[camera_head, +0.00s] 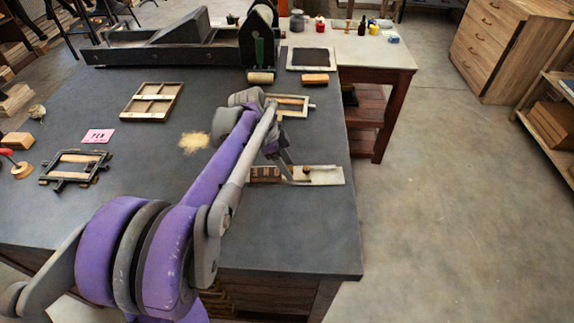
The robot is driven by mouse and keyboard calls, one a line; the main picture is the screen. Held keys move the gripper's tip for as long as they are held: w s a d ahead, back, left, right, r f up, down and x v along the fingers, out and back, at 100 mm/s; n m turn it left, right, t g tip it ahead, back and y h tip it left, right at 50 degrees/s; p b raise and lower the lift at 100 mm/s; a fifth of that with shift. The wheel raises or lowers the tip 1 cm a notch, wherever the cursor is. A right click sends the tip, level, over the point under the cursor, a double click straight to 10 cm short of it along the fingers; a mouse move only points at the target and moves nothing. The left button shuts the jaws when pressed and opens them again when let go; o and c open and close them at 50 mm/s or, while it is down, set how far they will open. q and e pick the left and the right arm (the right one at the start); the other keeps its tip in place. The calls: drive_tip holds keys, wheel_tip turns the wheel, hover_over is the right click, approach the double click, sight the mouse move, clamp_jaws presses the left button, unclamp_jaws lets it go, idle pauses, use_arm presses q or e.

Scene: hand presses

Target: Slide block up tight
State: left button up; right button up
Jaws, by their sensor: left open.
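My left gripper (294,174) reaches down over a flat pale tray (328,175) near the right edge of the dark table. It is open, and its fingers partly hide the middle of the tray. Brown wooden letter blocks (264,174) stand in a row at the tray's left end. A small brown piece (306,169) shows beside the fingers; whether it is touched cannot be told. Which one is the block to slide is not clear from this view. My right gripper is not in view.
A wooden frame (301,99) lies just behind my left wrist. A divided wooden tray (136,110), a pink card (98,136) and a clamp-like frame (62,181) lie to the left. A large press (170,52) stands at the back. The front right of the table is bare.

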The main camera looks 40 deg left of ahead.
use_arm(q)
clamp_jaws()
idle(1.4)
